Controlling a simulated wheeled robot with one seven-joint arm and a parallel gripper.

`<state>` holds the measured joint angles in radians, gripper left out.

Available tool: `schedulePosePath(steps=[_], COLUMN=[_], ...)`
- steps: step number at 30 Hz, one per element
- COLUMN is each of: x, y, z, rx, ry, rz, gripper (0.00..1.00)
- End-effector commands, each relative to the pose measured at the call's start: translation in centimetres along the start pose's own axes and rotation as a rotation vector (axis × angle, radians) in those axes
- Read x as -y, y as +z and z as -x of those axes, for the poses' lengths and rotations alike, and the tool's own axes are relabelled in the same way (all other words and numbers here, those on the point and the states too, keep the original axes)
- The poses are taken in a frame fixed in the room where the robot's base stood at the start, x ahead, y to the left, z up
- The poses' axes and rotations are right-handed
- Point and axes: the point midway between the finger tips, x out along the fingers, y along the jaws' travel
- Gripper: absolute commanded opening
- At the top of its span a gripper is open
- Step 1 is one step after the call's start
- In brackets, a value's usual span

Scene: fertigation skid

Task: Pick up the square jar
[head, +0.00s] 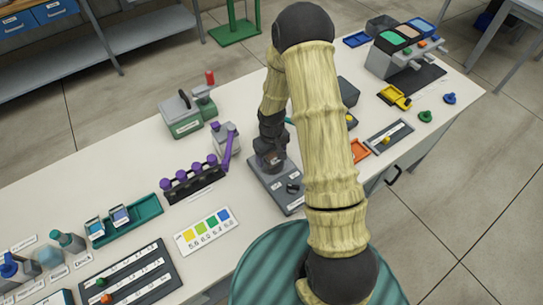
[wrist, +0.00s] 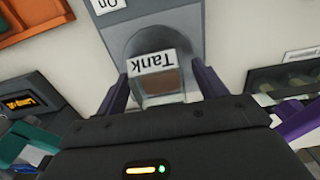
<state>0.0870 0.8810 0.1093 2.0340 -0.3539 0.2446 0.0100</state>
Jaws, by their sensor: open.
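A small square jar (wrist: 163,84) with clear walls, brown contents and a white label reading "Tank", upside down in the picture, shows in the wrist view. It stands at the round dark mark on a grey plate (wrist: 182,17). My gripper (wrist: 162,80) is open, with one purple finger on each side of the jar. The left finger looks close to the jar, and a small gap shows at the right. In the head view my gripper (head: 271,160) is low over the grey plate (head: 290,203). I cannot make out the jar there; my gripper seems to hide it.
A rack with purple knobs (head: 195,183) and a grey-green device (head: 181,122) stand left of my gripper. A teal tray (head: 128,226) holds two small labelled items. An orange tray (head: 359,150) lies to the right. A colour card (head: 206,231) lies flat nearer the front.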

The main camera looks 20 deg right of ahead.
Motion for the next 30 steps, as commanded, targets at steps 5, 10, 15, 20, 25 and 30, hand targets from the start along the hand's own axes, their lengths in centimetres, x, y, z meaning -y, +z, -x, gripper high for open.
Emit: schedulePosePath(steps=[5, 10, 15, 20, 25, 30], x=[-0.03, -0.09, -0.13, -0.14, -0.15, -0.15], y=[0.02, 0.03, 0.04, 0.05, 0.05, 0.04], z=[-0.83, -0.82, -0.80, -0.80, -0.79, -0.78], rx=[0.000, 0.000, 0.000, 0.000, 0.000, -0.001], ry=[0.000, 0.000, 0.000, 0.000, 0.000, 0.000], rz=[0.000, -0.001, -0.002, -0.002, -0.003, -0.002], gripper=[0.71, 0.71, 0.71, 0.65, 0.32, 0.20])
